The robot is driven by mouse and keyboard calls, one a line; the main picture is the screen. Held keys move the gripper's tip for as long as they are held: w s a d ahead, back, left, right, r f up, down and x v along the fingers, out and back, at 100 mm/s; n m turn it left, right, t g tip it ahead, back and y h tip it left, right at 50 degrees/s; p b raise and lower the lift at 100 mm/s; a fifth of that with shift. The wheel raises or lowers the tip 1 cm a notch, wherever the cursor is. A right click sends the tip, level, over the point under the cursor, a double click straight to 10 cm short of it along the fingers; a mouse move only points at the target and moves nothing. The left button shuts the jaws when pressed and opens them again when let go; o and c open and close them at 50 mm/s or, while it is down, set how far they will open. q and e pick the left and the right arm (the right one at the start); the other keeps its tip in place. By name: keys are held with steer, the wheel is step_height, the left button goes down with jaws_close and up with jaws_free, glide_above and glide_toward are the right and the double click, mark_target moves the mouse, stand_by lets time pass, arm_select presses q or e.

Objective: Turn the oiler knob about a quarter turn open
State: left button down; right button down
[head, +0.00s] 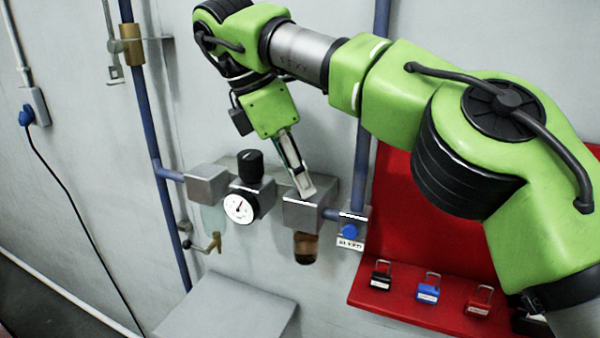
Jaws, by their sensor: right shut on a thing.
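The oiler is a grey block (310,214) on the wall, with an amber bowl (306,247) hanging below it. My right gripper (305,187) comes down from above onto the top of this block. It is shut, with its fingertips at the top of the oiler. The knob itself is hidden behind the fingers, so I cannot see how far it is turned. My left gripper is not in view.
Left of the oiler are a regulator with a black knob (250,166) and a gauge (240,207), and a filter block (206,184). A blue valve button (350,231) sits to the right. A red board (400,215) holds several padlocks. A grey shelf (228,312) juts out below.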

steer(key=shift+r, duration=0.1)
stand_by(0.3)
steer(key=c, duration=2)
jaws_free()
